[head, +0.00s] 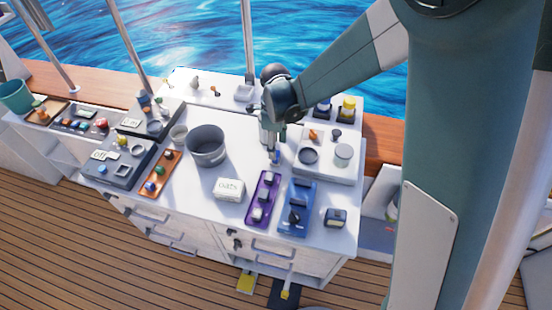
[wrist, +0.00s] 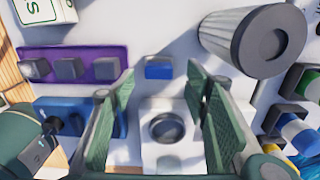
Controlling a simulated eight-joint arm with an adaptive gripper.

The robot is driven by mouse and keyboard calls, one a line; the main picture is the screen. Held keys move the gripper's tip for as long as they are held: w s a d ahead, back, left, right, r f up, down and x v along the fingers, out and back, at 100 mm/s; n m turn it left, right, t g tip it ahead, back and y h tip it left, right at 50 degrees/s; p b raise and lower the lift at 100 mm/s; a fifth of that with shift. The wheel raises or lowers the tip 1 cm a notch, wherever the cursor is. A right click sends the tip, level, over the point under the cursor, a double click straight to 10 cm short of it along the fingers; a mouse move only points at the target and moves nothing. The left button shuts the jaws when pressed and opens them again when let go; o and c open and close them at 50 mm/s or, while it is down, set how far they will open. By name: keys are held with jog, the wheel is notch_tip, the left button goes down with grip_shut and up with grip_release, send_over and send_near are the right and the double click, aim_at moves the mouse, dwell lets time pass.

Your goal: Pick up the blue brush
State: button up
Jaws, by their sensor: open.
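A small blue block-shaped thing, which looks like the blue brush (wrist: 158,68), lies on the white counter in the wrist view, just beyond and between my fingertips. In the head view a bit of blue, likely the brush (head: 276,156), shows right below my gripper (head: 272,150). In the wrist view my gripper (wrist: 160,80) is open, with a green ribbed finger on each side and nothing between them. I cannot tell how high the fingertips are above the brush. The brush's full shape is not clear.
A grey pot (head: 206,146) stands left. A raised white unit (head: 325,172) with round dishes stands right. A white labelled box (head: 229,190) sits in front of the pot.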

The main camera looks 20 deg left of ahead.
jog(key=shift+f, duration=0.15)
jog(key=shift+s+d+f, duration=0.1)
jog(key=shift+d+f, duration=0.05)
jog(key=shift+f, duration=2.4)
jog(key=c, duration=1)
